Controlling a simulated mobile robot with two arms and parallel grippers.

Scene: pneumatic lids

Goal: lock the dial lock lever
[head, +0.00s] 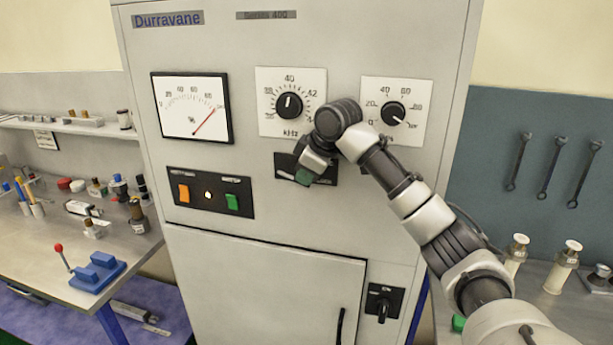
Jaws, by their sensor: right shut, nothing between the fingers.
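The kHz dial (289,105) is a black knob with a white pointer on a white scale plate, upper middle of the grey cabinet front. Just below it is a black plate (283,160), mostly covered by my right gripper. A dial lock lever cannot be made out; anything on that plate's middle is hidden behind the gripper. My right gripper (303,177) is shut and empty, in front of the plate, its fingers pointing down and left. I cannot tell whether it touches anything there. My left gripper is not in view.
A second knob (393,114) is to the right, partly bordered by my right arm. A meter (192,108) and a switch panel (209,192) are to the left. Benches flank the cabinet (250,270).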

